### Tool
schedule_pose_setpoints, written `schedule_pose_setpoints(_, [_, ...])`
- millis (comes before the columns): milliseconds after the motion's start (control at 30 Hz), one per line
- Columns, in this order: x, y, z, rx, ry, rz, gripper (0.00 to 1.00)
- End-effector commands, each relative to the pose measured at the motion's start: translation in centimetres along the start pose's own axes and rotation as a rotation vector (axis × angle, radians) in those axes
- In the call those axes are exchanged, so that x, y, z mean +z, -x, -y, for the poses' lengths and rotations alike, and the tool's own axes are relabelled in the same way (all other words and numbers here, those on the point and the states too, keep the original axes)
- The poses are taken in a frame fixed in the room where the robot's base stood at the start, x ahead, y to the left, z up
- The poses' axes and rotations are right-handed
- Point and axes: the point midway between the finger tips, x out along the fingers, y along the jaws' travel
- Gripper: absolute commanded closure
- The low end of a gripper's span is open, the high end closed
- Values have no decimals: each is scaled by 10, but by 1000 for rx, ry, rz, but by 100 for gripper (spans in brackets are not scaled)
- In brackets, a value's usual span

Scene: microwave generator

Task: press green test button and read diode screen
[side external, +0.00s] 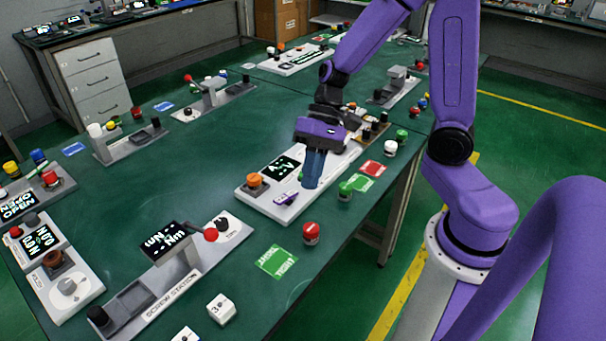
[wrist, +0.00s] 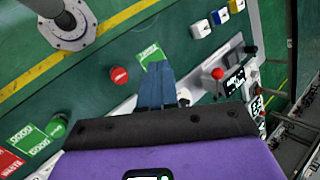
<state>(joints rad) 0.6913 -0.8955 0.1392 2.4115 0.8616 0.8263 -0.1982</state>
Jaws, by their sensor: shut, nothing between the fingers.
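My gripper (side external: 313,180) is shut and empty, its blue fingers pointing down over the front right part of a white panel station. In the wrist view the shut fingers (wrist: 158,70) reach toward a green card. A green button (side external: 345,190) stands on the table just right of the fingers; a green button (wrist: 57,127) also shows at lower left in the wrist view. I cannot tell which button is the test button. A black screen (side external: 280,168) with white-green characters is on the white panel, left of the fingers; its text is too small to read.
An orange knob (side external: 255,180) and a small purple switch (side external: 287,198) are on the panel. A red button (side external: 311,232) and green card (side external: 277,261) lie nearer the camera. The screw station (side external: 170,290) is at lower left. Bare green table lies left of the panel.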

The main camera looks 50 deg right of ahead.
Motion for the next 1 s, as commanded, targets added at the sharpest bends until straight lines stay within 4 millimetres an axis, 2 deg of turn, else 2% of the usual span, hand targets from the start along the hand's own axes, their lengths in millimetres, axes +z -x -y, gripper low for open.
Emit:
schedule_pose_setpoints(167, [-43, 8, -7, -119, -225, -72, 100])
schedule_pose_setpoints(367, [-89, 22, -26, -253, -471, -163, 100])
schedule_pose_setpoints(600, [-141, 43, -66, -411, -764, -292, 100])
schedule_pose_setpoints(800, [-170, 59, -104, -517, -967, -387, 100])
schedule_pose_setpoints(1000, [-183, 68, -127, -573, -1074, -442, 100])
